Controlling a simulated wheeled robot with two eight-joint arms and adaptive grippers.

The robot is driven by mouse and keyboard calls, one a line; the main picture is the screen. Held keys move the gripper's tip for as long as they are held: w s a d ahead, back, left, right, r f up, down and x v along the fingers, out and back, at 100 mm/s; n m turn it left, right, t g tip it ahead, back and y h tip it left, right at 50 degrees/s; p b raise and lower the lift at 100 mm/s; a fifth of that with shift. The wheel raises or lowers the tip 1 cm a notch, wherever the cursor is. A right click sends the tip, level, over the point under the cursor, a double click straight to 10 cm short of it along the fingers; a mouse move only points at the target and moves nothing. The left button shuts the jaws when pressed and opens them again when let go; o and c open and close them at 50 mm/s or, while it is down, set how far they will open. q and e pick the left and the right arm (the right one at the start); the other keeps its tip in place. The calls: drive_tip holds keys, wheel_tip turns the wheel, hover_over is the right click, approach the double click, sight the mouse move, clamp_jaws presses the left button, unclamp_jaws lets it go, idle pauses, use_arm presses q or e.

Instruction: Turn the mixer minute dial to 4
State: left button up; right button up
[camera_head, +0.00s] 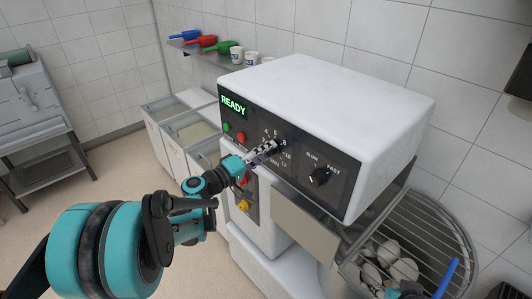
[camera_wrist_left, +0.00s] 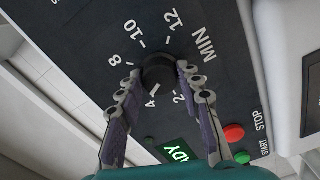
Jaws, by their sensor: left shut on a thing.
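The mixer minute dial (camera_wrist_left: 158,72) is a round black knob on the dark panel, ringed by white numbers and the word MIN. My left gripper (camera_wrist_left: 160,78) is shut on it, with one finger on each side; it also shows in the head view (camera_head: 268,153), where it hides most of the dial. A short white mark shows by the knob's edge near the 4 (camera_wrist_left: 151,102). The display (camera_head: 233,105) reads READY. A teal and black part of my right arm shows at the bottom right; its fingers are not clear.
The speed knob (camera_head: 319,177), marked SLOW and FAST, is right of the dial. Green and red buttons (camera_head: 241,138) sit to its left. The wire guard (camera_head: 440,225) and a bowl with pale lumps are below right. White bins (camera_head: 170,137) stand behind left.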

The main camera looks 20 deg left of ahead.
use_arm(q)
drive_tip(key=shift+n, duration=1.6)
drive_tip(key=o, duration=1.2)
drive_tip(key=v, duration=1.2)
drive_tip(key=shift+f, duration=0.1)
